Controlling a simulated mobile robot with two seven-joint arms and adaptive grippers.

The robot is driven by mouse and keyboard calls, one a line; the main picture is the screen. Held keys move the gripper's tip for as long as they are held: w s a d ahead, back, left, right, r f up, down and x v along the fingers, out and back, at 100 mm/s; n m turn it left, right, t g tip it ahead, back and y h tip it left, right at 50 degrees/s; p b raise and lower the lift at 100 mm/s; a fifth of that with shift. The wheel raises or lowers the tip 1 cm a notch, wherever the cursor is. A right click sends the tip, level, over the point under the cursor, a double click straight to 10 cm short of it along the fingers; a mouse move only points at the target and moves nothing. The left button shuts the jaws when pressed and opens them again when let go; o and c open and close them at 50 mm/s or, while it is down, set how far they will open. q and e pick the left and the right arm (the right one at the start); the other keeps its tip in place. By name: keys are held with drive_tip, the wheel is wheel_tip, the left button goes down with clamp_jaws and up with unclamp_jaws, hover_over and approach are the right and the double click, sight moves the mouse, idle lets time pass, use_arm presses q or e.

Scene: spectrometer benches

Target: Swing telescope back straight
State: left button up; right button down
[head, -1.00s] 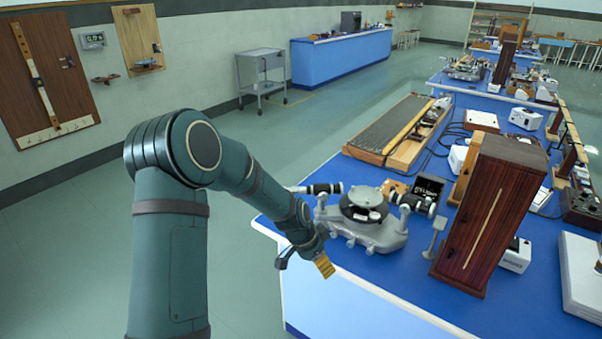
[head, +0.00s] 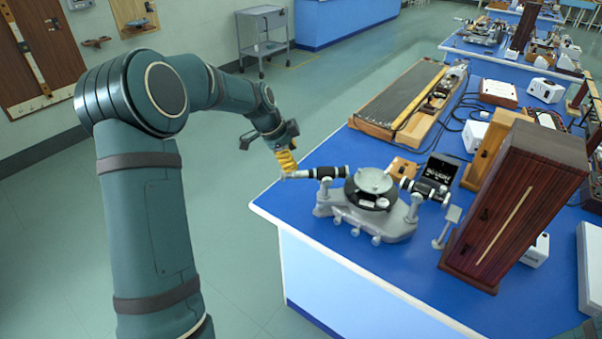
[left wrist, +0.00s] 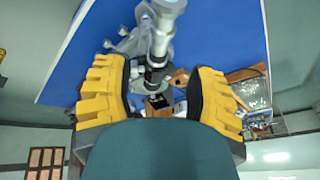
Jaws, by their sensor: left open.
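The spectrometer (head: 375,222) stands near the left corner of the blue bench, with a grey base and a round table on top. Its telescope (head: 330,172), a black and silver tube, points out to the left past the bench edge. The other tube (head: 428,188) lies on the right side. My left gripper (head: 287,163), with yellow fingers, is at the telescope's outer end. In the left wrist view, the open left gripper (left wrist: 158,75) has a finger on either side of the telescope (left wrist: 158,45), with gaps at both sides. My right gripper is not in view.
A tall dark wooden cabinet (head: 515,205) stands close to the right of the spectrometer. A long wooden apparatus (head: 410,100) lies behind it, and a small lamp-like stand (head: 447,228) is beside it. The bench front and the floor at left are clear.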

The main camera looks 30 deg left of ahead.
sight(300, 172)
use_arm(q)
drive_tip(key=x, duration=0.7)
drive_tip(key=shift+w+d+f, duration=0.1)
drive_tip(key=shift+w+f, duration=0.05)
drive_tip(key=shift+f, duration=0.2)
clamp_jaws()
